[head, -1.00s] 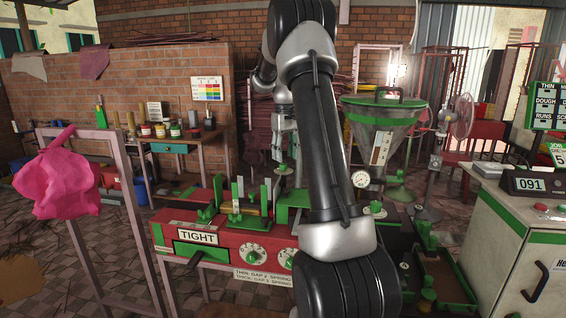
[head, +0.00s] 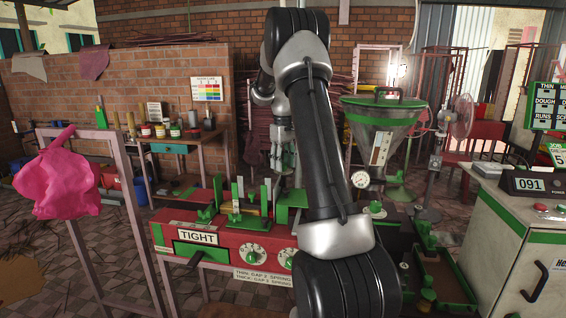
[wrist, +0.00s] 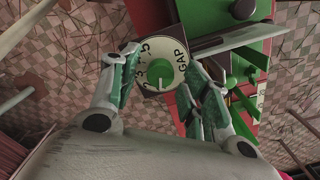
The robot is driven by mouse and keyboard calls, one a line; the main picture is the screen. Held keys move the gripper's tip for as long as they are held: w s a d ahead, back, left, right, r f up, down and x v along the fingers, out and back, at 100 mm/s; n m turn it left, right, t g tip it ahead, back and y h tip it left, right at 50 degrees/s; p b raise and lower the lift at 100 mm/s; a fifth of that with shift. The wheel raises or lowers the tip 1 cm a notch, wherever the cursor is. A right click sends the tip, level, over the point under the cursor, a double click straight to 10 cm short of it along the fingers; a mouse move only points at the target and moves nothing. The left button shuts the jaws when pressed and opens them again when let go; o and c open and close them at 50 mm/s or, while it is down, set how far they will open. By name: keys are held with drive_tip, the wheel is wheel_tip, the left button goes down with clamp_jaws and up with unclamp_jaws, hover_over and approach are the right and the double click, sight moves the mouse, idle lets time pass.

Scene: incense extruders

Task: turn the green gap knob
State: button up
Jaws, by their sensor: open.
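The gap knob (wrist: 160,69) shows in the wrist view as a round pale dial with a green centre, numbers and the word GAP on its face. My gripper (wrist: 164,66) is open, with one finger at the dial's left and the other at its right. I cannot tell whether either finger touches it. In the head view, the red machine (head: 222,238) carries two pale dials with green centres, a left one (head: 253,254) and a right one (head: 287,257) partly cut off by my arm. Their labels are too small to read there. My fingers are hidden in that view.
A TIGHT sign (head: 197,237) is on the red machine's front. Green metal parts (wrist: 246,52) stand close to the dial's right. A hopper (head: 384,135) stands behind at the right, a grey cabinet (head: 520,240) at far right.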

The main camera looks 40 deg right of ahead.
drive_tip(key=c, duration=1)
drive_tip(key=shift+c, duration=0.2)
drive_tip(key=shift+m, duration=3.5)
drive_tip(key=o, duration=1)
drive_tip(key=shift+o, duration=0.2)
